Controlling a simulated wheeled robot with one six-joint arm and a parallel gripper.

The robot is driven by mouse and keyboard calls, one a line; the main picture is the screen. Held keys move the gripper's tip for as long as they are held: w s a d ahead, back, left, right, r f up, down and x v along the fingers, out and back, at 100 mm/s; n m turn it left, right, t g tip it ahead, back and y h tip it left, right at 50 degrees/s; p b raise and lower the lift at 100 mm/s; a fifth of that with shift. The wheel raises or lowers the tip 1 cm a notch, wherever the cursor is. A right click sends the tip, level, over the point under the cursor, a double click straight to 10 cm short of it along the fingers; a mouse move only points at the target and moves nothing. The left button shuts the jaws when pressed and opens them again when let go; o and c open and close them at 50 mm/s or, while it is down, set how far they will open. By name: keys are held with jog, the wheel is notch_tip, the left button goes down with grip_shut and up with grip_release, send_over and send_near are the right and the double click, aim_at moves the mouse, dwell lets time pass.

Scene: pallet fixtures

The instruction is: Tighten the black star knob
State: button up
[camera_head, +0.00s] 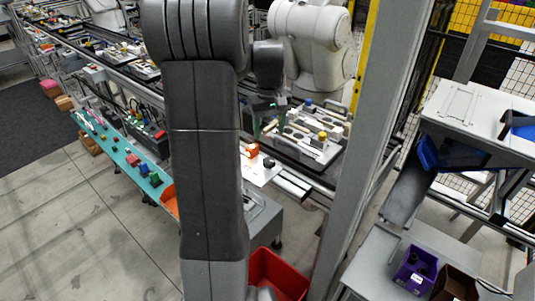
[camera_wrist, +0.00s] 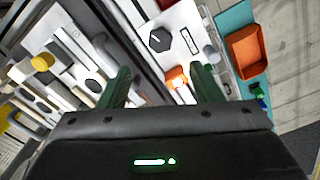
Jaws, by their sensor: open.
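The black star knob (camera_wrist: 159,40) sits on a white plate (camera_wrist: 185,22) in the wrist view, ahead of my fingers and roughly midway between them. In the head view the knob (camera_head: 268,163) is a small dark shape on the white plate (camera_head: 258,176), just right of my arm. My gripper (camera_wrist: 162,72) has two green fingers spread wide with nothing held. In the head view my gripper (camera_head: 269,118) hangs over the pallet fixture, above and behind the knob in the picture, not touching it.
An orange-and-white part (camera_wrist: 175,77) lies near the knob. An orange bin (camera_wrist: 247,50) stands on a teal strip to the right. A pallet with a yellow knob (camera_wrist: 42,61) and several blocks fills the left. A grey post (camera_head: 362,130) rises right of the work area.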

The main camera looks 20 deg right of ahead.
aim_at(269, 160)
notch_tip(269, 160, down, 11)
jog(key=shift+f+p, duration=0.1)
jog(key=shift+p, duration=0.25)
jog(key=c, duration=1)
jog(key=shift+m, duration=1.4)
jog(key=o, duration=1)
notch_tip(269, 160, up, 14)
jog(key=b, duration=0.1)
